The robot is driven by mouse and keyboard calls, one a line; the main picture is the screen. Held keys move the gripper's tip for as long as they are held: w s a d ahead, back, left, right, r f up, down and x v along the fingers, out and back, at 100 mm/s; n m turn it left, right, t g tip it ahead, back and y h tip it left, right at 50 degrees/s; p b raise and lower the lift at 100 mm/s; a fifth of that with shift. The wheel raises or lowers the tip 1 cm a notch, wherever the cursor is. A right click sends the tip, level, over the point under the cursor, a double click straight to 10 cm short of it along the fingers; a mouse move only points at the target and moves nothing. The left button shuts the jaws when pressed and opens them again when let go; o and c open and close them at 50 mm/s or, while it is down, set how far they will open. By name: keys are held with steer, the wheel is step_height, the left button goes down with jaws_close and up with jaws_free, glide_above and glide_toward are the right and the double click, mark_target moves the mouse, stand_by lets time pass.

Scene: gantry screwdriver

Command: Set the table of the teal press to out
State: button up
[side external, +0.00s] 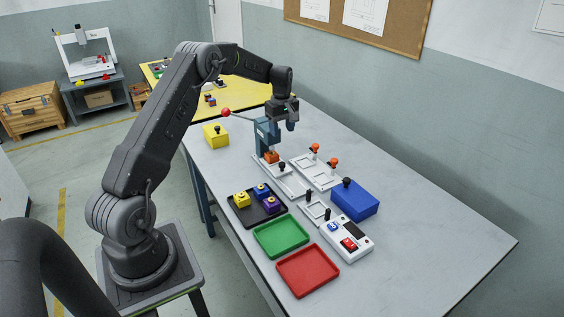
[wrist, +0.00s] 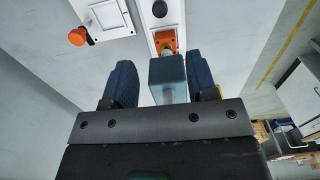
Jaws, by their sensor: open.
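The teal press (side external: 266,136) stands on the grey workbench, with a lever ending in a red ball (side external: 226,112). A white rail or table (side external: 292,184) runs from its foot toward the front right. An orange block (side external: 271,156) sits on it close under the press head, with a black knob (side external: 282,167) just beyond. My gripper (side external: 291,124) is open and empty, above and to the right of the press. In the wrist view my open gripper (wrist: 159,65) has the press's teal top (wrist: 167,72) between its fingers in the picture; the orange block (wrist: 166,40) shows past it.
White fixtures with orange knobs (side external: 333,162) lie right of the rail. A blue box (side external: 354,203), a button panel (side external: 347,242), a dark tray (side external: 257,218) of small blocks, a green tray (side external: 281,237) and a red tray (side external: 308,272) stand nearer. The bench's right side is clear.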

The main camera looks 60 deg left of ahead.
mark_target(282, 164)
step_height(282, 164, down, 14)
steer(key=shift+r, duration=0.2)
steer(key=shift+c, duration=0.5)
jaws_close()
steer(key=shift+d, duration=0.15)
